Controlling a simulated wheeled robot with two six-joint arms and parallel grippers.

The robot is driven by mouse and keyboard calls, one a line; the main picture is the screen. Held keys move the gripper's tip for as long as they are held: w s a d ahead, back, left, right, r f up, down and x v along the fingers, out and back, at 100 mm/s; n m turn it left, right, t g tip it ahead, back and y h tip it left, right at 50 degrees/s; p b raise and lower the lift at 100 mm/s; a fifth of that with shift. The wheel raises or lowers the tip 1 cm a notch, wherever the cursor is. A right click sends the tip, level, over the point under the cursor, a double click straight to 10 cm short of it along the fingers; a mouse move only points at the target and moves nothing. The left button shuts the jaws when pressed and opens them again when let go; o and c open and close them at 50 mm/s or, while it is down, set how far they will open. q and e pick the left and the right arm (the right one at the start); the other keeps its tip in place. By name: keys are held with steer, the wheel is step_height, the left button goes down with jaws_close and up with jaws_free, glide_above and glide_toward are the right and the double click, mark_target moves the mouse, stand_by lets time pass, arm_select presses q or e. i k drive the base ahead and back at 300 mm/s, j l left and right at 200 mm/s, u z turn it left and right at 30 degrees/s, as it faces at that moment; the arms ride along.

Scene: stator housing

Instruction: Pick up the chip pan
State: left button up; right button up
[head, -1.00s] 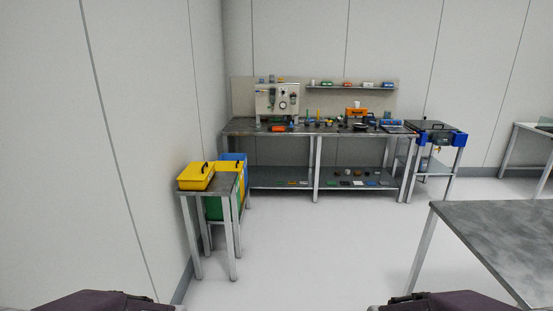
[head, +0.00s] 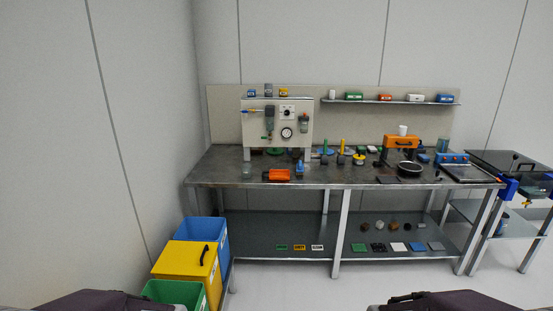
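A black round shallow pan (head: 410,170), the likeliest chip pan, sits on the workbench right of centre. It is in front of an orange device (head: 402,142) with a white cup on top. At this size I cannot be sure it is the chip pan. Neither gripper is in view. Only dark parts of my own arms show at the bottom edge, far from the pan.
The metal workbench (head: 230,172) has a lower shelf with small parts. Blue (head: 207,236), yellow (head: 180,262) and green (head: 172,292) bins stand at its lower left. A side stand (head: 500,212) is at the right. Pale floor shows in front.

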mark_target(274, 175)
steer(key=i, duration=2.55)
steer(key=i+j+z, duration=0.4)
steer(key=j, duration=0.2)
steer(key=k, duration=0.1)
